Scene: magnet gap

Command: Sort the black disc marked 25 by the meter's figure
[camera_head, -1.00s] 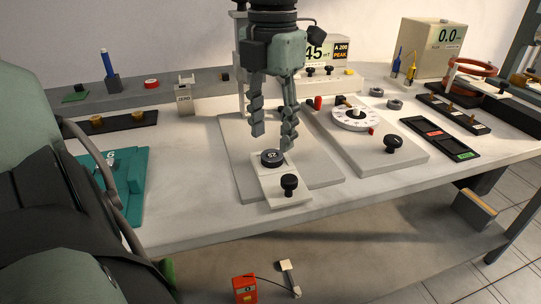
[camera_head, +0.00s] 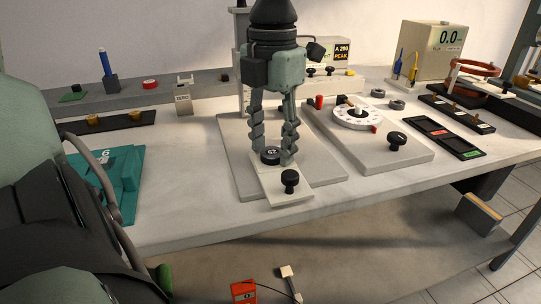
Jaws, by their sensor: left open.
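The black disc marked 25 (camera_head: 270,158) sits at the back end of a pale plate (camera_head: 275,185) that has a black knob (camera_head: 290,180) at its front. My left gripper (camera_head: 274,152) points down over the disc, open, with one finger at each side of it. Whether the fingers touch the disc I cannot tell. A cream meter (camera_head: 428,60) at the back right reads 0.0. A black tray (camera_head: 430,132) with a red and a green label lies at the right. My right gripper does not show.
A white dial (camera_head: 357,118) and another black knob (camera_head: 397,140) stand on a plate right of the gripper. A display behind my gripper shows A 200 and PEAK (camera_head: 342,52).

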